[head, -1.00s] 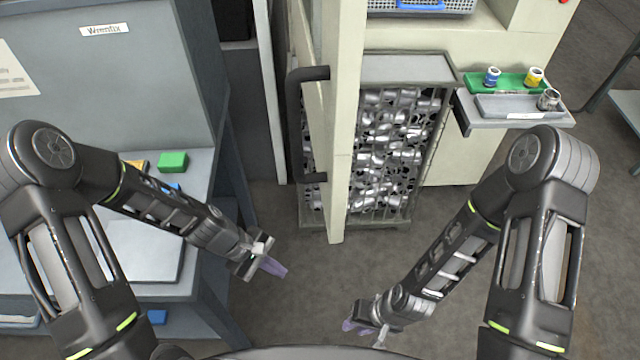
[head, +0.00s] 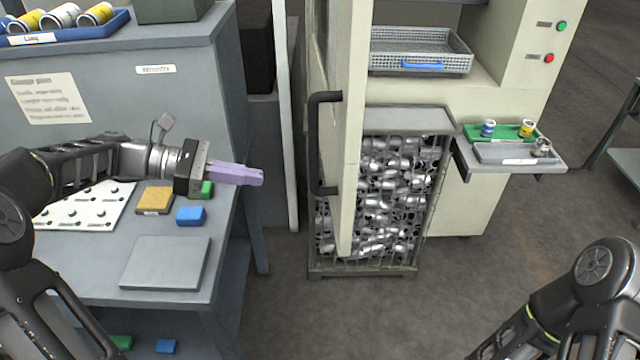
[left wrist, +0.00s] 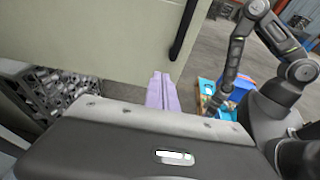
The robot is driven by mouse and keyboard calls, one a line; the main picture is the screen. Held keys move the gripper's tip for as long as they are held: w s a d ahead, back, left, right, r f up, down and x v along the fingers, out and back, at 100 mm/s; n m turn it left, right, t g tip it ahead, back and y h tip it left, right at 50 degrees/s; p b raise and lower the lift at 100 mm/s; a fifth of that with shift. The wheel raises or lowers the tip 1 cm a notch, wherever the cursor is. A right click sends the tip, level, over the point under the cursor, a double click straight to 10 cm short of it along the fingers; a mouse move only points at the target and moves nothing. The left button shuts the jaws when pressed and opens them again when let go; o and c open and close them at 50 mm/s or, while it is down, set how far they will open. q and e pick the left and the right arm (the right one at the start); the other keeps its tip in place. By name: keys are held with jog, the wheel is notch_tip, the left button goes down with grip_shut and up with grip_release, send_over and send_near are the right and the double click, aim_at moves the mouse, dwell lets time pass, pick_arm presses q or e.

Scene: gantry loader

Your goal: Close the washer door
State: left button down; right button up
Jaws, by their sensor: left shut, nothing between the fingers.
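The washer door (head: 347,130) is a cream panel standing open, seen nearly edge-on in the head view, with a black bar handle (head: 318,145) on its left face. In the left wrist view the door (left wrist: 100,35) fills the upper left, and part of its dark handle (left wrist: 184,30) shows. The washer (head: 475,110) is the cream machine behind and right of it. My left gripper (head: 255,176) has lilac fingers, shut and empty, left of the handle and apart from it. The fingers also show in the left wrist view (left wrist: 160,92). My right gripper is out of the head view.
A wire cage of metal parts (head: 390,200) stands before the washer, partly behind the door. A grey basket (head: 420,50) sits in the washer opening. A side shelf (head: 510,165) holds trays and small cans. A grey workbench (head: 100,285) is at left. Floor in front is clear.

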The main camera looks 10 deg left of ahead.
pick_arm(q)
jog(key=b, duration=0.6)
send_near(336, 186)
jog(key=x, duration=0.5)
jog(key=shift+w+f, duration=0.2)
jog(key=shift+f, duration=0.05)
jog(key=shift+w+d+f, duration=0.1)
jog(key=shift+w+d, duration=0.15)
jog(key=shift+d, duration=0.35)
jog(key=shift+d, duration=0.15)
